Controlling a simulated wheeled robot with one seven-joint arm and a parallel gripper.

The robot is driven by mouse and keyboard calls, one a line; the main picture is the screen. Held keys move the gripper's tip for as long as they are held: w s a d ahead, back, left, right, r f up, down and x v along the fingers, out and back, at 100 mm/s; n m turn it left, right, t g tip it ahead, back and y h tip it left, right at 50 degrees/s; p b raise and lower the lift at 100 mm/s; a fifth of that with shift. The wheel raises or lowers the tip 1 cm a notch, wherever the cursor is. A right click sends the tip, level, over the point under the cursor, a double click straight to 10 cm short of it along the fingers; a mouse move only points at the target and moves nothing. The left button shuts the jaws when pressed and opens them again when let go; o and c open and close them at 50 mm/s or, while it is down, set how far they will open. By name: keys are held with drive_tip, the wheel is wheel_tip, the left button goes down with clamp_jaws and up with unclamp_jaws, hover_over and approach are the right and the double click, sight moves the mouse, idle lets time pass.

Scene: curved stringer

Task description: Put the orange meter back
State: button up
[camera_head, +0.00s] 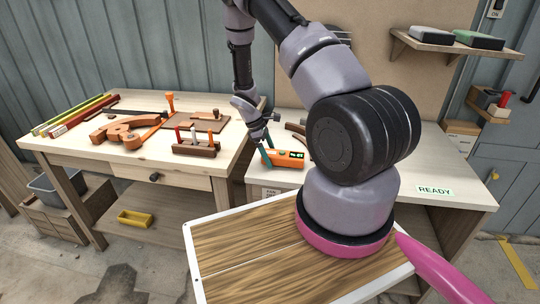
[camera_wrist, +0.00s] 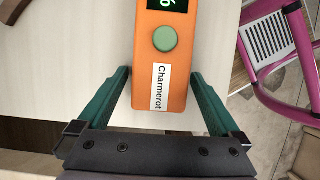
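The orange meter (camera_head: 286,160) lies near the front left of the right-hand table, with a dark display with green digits. In the wrist view the meter (camera_wrist: 165,85) shows a green round button and a white label reading "Charmerot". My gripper (camera_head: 266,146) is at the meter's left end in the head view. Its green fingers (camera_wrist: 160,80) are spread, one on each side of the meter's near end. The gripper looks open, with the fingertips very close to the meter's sides; I cannot tell whether they touch.
The left workbench (camera_head: 95,150) holds wooden tools, rulers and a rack of small tools (camera_head: 197,148). The right-hand table has a READY label (camera_head: 435,190) on bare surface. A wall shelf (camera_head: 440,44) holds two boxes.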

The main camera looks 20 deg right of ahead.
drive_tip(key=shift+r, duration=0.1)
drive_tip(key=w+a+r+m+t+y, duration=0.1)
drive_tip(key=a+r+m, duration=0.1)
drive_tip(key=r, duration=0.9)
drive_tip(key=a+r+m+t, duration=0.1)
drive_tip(key=a+r, duration=0.2)
drive_tip(key=r, duration=0.8)
drive_tip(key=s+a+r+m+t+y, duration=0.1)
drive_tip(key=s+r+m, duration=0.2)
drive_tip(key=r, duration=0.4)
drive_tip(key=s+r+m+t+y, duration=0.1)
drive_tip(key=s+r+m, duration=0.15)
drive_tip(key=r, duration=0.55)
drive_tip(key=s+a+r+m+t+y, duration=0.1)
drive_tip(key=s+r+m+t, duration=0.1)
drive_tip(key=s+r, duration=0.4)
drive_tip(key=s+a+r+m+t+y, duration=0.1)
drive_tip(key=s+r+m, duration=0.4)
drive_tip(key=s, duration=0.7)
drive_tip(key=a+r+t, duration=0.1)
drive_tip(key=t, duration=0.1)
drive_tip(key=shift+t+y, duration=0.3)
drive_tip(key=shift+a, duration=0.1)
